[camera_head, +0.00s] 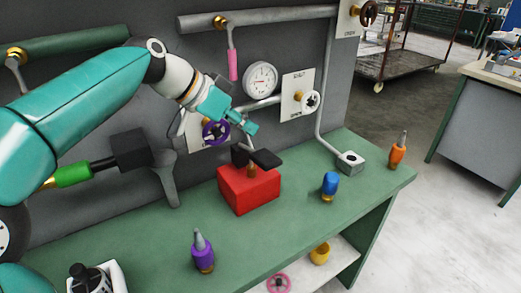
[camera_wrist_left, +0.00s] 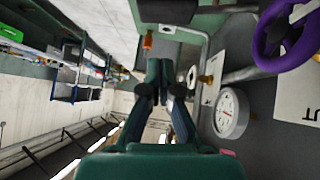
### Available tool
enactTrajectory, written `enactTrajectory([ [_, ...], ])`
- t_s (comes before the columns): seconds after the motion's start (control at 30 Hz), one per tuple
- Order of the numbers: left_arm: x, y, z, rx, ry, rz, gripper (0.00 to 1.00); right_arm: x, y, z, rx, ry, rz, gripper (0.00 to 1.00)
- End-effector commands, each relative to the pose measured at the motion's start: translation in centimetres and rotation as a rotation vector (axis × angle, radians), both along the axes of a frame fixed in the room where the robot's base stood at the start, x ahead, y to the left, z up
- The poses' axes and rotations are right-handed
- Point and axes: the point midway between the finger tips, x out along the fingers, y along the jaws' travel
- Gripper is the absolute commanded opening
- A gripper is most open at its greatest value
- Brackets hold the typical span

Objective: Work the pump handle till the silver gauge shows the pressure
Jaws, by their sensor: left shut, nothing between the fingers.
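The silver gauge (camera_head: 261,79) is a round white dial on the grey wall; its reading is too small to tell. It also shows in the left wrist view (camera_wrist_left: 229,112). A lever with a green grip (camera_head: 74,175) and dark rod meets a black block (camera_head: 131,149) at the left. A lever with a pink grip (camera_head: 233,66) hangs from the upper pipe. I cannot tell which lever is the pump handle. My left gripper (camera_head: 251,128) is shut and empty, below the gauge and in front of the wall; its fingers (camera_wrist_left: 160,75) show in the wrist view. My right gripper is not in view.
A red box with black pads (camera_head: 248,190) stands on the green bench (camera_head: 290,220) below my left gripper. A purple handwheel (camera_head: 215,132) and a white handwheel (camera_head: 311,102) are on the wall. Purple (camera_head: 202,252), blue (camera_head: 330,186) and orange (camera_head: 398,151) bottle-like items stand on the bench.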

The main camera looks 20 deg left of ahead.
Motion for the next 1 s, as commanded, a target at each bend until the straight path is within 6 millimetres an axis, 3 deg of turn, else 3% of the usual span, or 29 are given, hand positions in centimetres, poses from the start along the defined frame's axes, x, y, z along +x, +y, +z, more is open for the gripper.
enactTrajectory([
  [0.17,1.8,-2.0,-2.7,0.000,0.003,-0.003,0.00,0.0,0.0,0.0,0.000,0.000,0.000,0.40],
  [0.4,1.5,-2.3,-5.8,0.000,0.001,-0.001,0.00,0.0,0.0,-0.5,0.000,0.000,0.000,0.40],
  [1.0,1.4,-2.5,-7.1,0.014,-0.011,-0.001,0.00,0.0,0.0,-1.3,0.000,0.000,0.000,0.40],
])
